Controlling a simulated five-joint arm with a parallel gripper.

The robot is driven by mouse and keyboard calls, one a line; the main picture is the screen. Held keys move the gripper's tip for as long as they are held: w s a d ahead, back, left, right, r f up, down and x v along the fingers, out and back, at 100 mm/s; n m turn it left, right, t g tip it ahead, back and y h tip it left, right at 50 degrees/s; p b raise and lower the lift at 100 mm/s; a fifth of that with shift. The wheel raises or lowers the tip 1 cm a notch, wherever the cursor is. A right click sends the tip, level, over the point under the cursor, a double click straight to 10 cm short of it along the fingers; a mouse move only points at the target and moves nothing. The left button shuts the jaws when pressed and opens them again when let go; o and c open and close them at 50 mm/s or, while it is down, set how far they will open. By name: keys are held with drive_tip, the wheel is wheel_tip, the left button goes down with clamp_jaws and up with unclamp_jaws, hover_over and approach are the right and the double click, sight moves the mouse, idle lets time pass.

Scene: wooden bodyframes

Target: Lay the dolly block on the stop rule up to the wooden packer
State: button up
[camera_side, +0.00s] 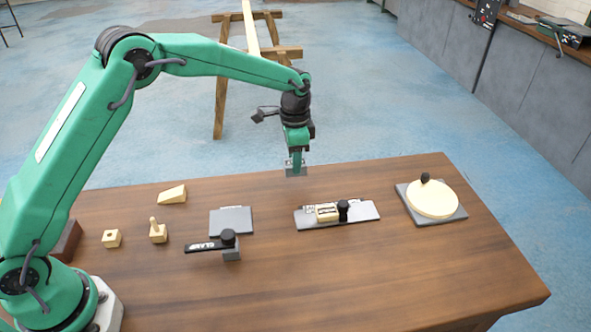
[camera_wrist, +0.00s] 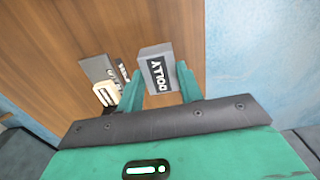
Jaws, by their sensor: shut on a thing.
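The dolly block (camera_wrist: 155,66) is a grey block with a black label reading DOLLY. My gripper (camera_side: 296,166) is shut on it, with the block between the two green fingers in the wrist view (camera_wrist: 158,88). In the side view the block (camera_side: 296,172) hangs near the table's back edge, apart from the stop rule. A long, flat grey piece, seemingly the stop rule (camera_side: 365,210), lies mid-table to the right. The pale wooden packer (camera_side: 326,213) sits on it beside a black knob (camera_side: 343,209). In the wrist view the packer (camera_wrist: 105,93) is left of the held block.
A grey plate (camera_side: 231,220) and a black lettered bar (camera_side: 204,246) with a knob lie left of the rule. A cream disc (camera_side: 432,198) on a grey base is at right. A wedge (camera_side: 172,194) and small wooden pieces (camera_side: 111,238) lie left. The front table is clear.

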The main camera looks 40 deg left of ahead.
drive_tip(key=shift+r, duration=0.1)
drive_tip(key=shift+s+d+r, duration=0.2)
drive_tip(key=shift+s+d, duration=0.15)
drive_tip(key=shift+d, duration=0.1)
drive_tip(key=s+d+r, duration=0.3)
drive_tip(key=s+d, duration=0.4)
drive_tip(key=s, duration=0.1)
drive_tip(key=shift+s+d+r, duration=0.15)
drive_tip(key=shift+s+d, duration=0.05)
drive_tip(key=shift+f, duration=3.4)
drive_tip(key=shift+f, duration=0.5)
drive_tip(key=shift+w+d, duration=0.25)
drive_tip(key=shift+w, duration=0.05)
idle(0.9)
drive_tip(key=o, duration=1.2)
drive_tip(key=shift+f, duration=0.1)
drive_tip(key=shift+c, duration=0.2)
